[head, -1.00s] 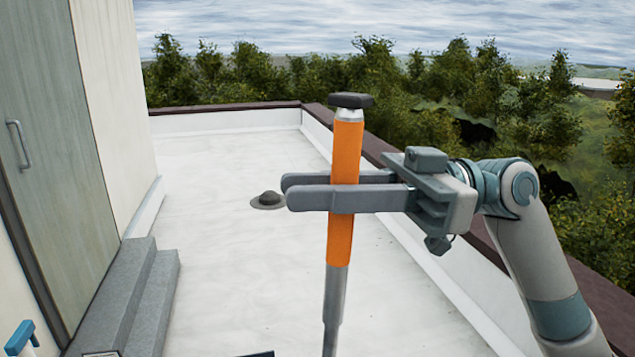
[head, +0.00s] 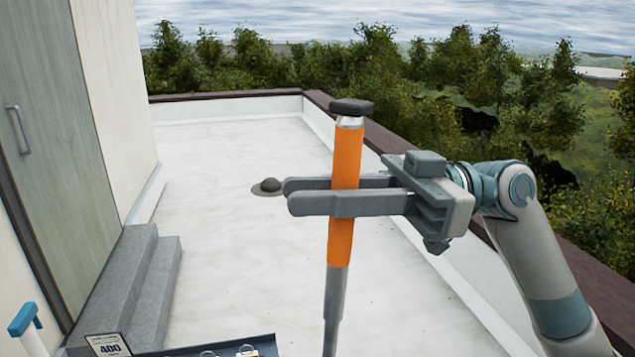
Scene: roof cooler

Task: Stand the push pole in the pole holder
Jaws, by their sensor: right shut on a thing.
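The push pole (head: 345,237) has an orange grip, a dark cap on top and a grey shaft that runs out of the bottom of the head view. It stands nearly upright, with its lower end out of view. My right gripper (head: 338,197) comes in from the right and is shut on the orange grip, one finger on each side. I cannot make out the pole holder in this view. My left gripper is not in view.
A dark tray (head: 262,341) with a card reading 400 (head: 108,346) shows at the bottom left. Beside it is a blue-topped handle (head: 22,320). Grey steps (head: 150,285) lead to a door (head: 50,150). A low parapet (head: 240,105) edges the open white roof.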

